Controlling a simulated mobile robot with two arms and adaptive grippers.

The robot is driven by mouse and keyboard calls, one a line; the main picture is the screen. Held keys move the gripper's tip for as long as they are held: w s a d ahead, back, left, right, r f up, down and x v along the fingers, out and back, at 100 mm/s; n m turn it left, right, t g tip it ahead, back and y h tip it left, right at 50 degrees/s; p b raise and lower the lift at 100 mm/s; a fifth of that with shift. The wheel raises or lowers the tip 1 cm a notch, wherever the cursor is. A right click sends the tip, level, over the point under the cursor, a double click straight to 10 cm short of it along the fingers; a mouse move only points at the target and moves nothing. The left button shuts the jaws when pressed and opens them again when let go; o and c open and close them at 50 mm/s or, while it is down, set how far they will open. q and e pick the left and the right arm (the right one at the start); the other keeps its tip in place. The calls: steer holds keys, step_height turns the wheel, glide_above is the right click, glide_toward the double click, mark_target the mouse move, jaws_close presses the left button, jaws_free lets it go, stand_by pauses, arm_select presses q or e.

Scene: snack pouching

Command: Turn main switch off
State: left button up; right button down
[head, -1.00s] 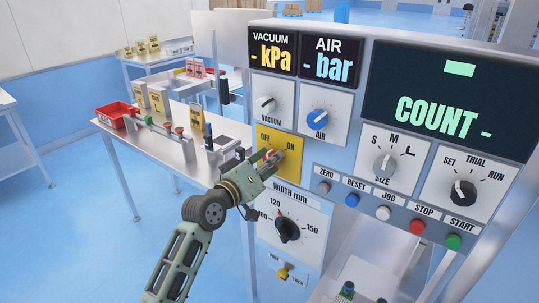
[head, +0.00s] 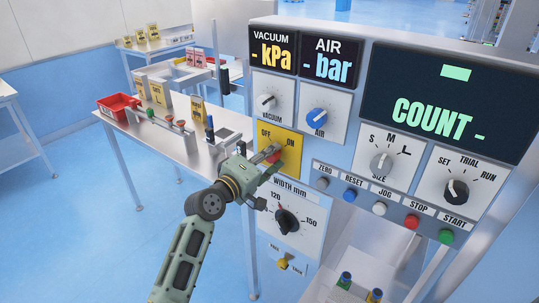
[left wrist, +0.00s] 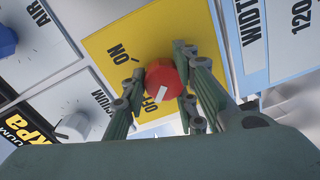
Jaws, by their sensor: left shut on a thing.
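The main switch is a red knob (left wrist: 166,74) on a yellow plate marked OFF and ON; the yellow plate shows in the head view (head: 291,158). In the left wrist view the knob's white mark points toward OFF. My left gripper (head: 271,160) is at the plate in the head view, hiding most of the knob. In the left wrist view its fingers (left wrist: 167,82) stand on both sides of the knob, shut on it. My right gripper is in neither view.
Close around the switch are the vacuum dial (head: 267,102), the air dial (head: 317,119) and the width dial (head: 287,223). The buttons, including red stop (head: 411,222), run to the right. The count display (head: 441,97) shows a dash. A side table with a red bin (head: 118,105) stands at left.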

arm_select(q)
steer(key=shift+d+r, duration=0.1)
steer(key=shift+r, duration=0.25)
steer(key=o, duration=1)
steer(key=shift+f, duration=0.2)
steer(key=v, duration=1.2)
